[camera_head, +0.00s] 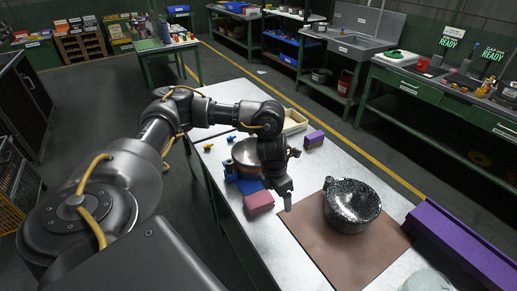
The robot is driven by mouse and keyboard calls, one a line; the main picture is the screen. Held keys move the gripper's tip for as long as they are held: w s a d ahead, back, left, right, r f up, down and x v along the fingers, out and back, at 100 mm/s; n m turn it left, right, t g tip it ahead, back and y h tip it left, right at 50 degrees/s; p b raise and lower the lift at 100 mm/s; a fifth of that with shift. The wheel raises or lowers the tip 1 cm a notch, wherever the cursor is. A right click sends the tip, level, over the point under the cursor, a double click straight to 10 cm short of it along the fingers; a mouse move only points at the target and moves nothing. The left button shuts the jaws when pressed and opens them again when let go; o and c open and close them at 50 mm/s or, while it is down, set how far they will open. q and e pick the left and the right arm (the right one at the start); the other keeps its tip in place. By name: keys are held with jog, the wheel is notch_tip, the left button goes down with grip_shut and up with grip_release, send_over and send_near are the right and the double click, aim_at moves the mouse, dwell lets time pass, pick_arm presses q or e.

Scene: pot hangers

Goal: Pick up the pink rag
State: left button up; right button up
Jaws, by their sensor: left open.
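The pink rag (259,203) is a folded, block-like piece lying on the light metal table (277,250), left of the brown mat (318,247). My left gripper (287,203) points down just right of the rag, near the mat's upper left corner. It is open and holds nothing that I can see. The rag is in plain view, with a gap between it and the fingers. I cannot tell how high the fingertips are above the table. My right gripper does not show.
A speckled black pot (350,206) sits on the mat. A metal bowl (246,152), partly hidden by my arm, and blue items (247,185) stand behind the rag. A purple sponge (314,139) and a long purple box (462,244) lie farther right.

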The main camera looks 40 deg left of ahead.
pick_arm(q)
jog(key=s+a+r+g+y, duration=0.1)
jog(key=a+r, duration=0.3)
jog(key=a, duration=0.4)
send_over(259, 198)
jog(key=shift+s+d+f, duration=0.1)
jog(key=shift+s+f, duration=0.05)
jog(key=shift+f, duration=1.4)
jog(key=shift+s+d+f, duration=0.1)
jog(key=shift+f, duration=1.4)
jog(key=shift+f+p, duration=0.3)
jog(key=shift+f, duration=0.05)
jog(key=f, duration=0.2)
jog(key=f+p, duration=0.1)
jog(key=shift+w+a+f, duration=0.15)
jog(key=shift+w+f, duration=0.05)
jog(key=shift+f, duration=0.55)
jog(key=shift+c, duration=0.2)
jog(key=c, duration=1)
jog(key=shift+c, duration=0.2)
